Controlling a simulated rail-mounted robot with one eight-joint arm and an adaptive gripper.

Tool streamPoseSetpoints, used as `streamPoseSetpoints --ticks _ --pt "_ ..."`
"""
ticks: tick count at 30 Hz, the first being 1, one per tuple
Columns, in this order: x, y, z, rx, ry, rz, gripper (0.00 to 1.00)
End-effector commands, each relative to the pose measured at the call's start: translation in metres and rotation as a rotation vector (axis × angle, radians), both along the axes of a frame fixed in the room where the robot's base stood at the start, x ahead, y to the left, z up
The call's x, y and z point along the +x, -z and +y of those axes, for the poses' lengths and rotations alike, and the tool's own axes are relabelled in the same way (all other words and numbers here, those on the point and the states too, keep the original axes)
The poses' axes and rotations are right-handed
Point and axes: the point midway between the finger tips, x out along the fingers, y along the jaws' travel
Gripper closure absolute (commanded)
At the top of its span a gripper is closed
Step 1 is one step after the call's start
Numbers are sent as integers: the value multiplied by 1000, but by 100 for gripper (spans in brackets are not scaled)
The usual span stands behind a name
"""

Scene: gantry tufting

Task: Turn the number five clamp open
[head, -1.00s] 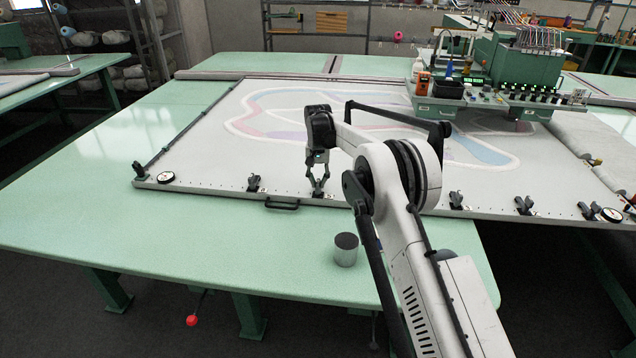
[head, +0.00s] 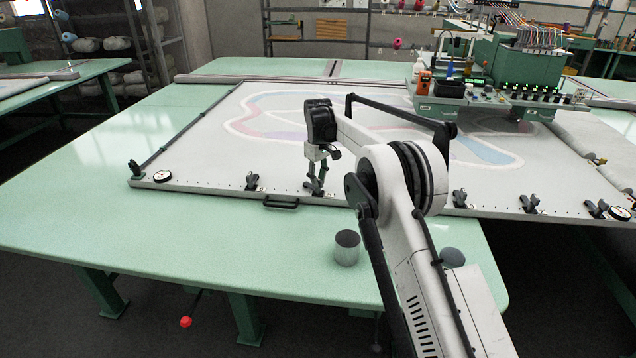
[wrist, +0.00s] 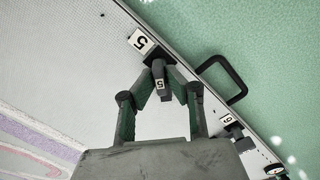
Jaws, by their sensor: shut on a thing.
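The number five clamp (wrist: 160,76) is a dark toggle on the edge of the white frame, beside a white plate (wrist: 142,42) marked 5. Its lever lies between the fingers of my gripper (wrist: 162,88), pointing towards the palm in the wrist view. My gripper is shut on this lever. In the head view my gripper (head: 315,188) points down at the frame's front edge, and its fingers largely hide the clamp there.
The clamp marked 6 (wrist: 236,136) is beyond a black handle (wrist: 222,78) on the same edge. More clamps (head: 529,202) line the edge to the right. A grey cylinder (head: 347,247) stands on the green table (head: 170,235). A tufting machine (head: 525,75) is at the back right.

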Motion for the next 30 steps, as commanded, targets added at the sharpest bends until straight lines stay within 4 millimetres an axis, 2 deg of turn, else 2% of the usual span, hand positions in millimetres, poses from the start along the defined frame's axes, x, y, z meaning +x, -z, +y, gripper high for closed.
streamPoseSetpoints --ticks 15,21,30 --pt "0 0 0 0 -453 -1 100" --pt "0 0 0 0 -570 -1 100" --pt "0 -1 0 0 -655 -1 100"
